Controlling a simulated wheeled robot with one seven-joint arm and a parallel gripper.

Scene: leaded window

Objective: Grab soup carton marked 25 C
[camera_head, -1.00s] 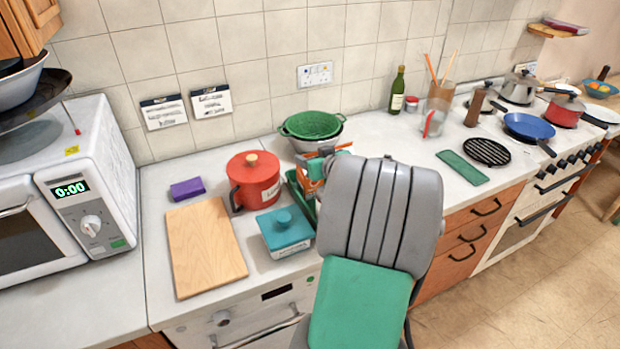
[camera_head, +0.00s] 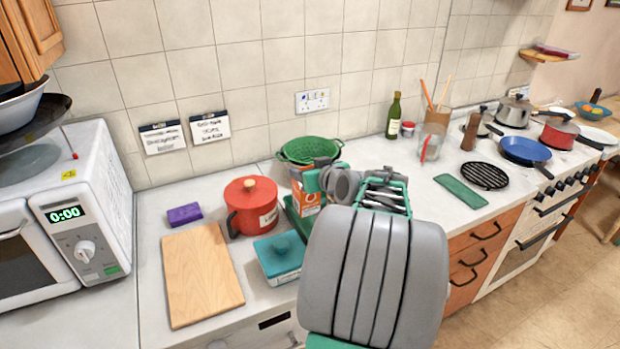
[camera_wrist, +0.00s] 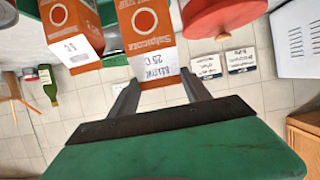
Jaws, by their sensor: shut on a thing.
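The orange and white soup carton marked 25 C (camera_wrist: 152,62) stands between the two fingers of my gripper (camera_wrist: 158,80) in the wrist view, which looks turned over. The fingers are shut on its sides. In the head view an orange carton (camera_head: 307,197) shows just below my gripper (camera_head: 314,182), partly hidden by it. A second orange and white carton (camera_wrist: 72,28) stands beside the held one in the wrist view, apart from the fingers. Its number is hard to read.
A red pot (camera_head: 252,208) and a teal lidded box (camera_head: 279,258) stand close left of the cartons. A green colander (camera_head: 309,149) is behind. A wooden board (camera_head: 200,275) lies further left. A green bottle (camera_head: 394,116) stands right against the tiled wall.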

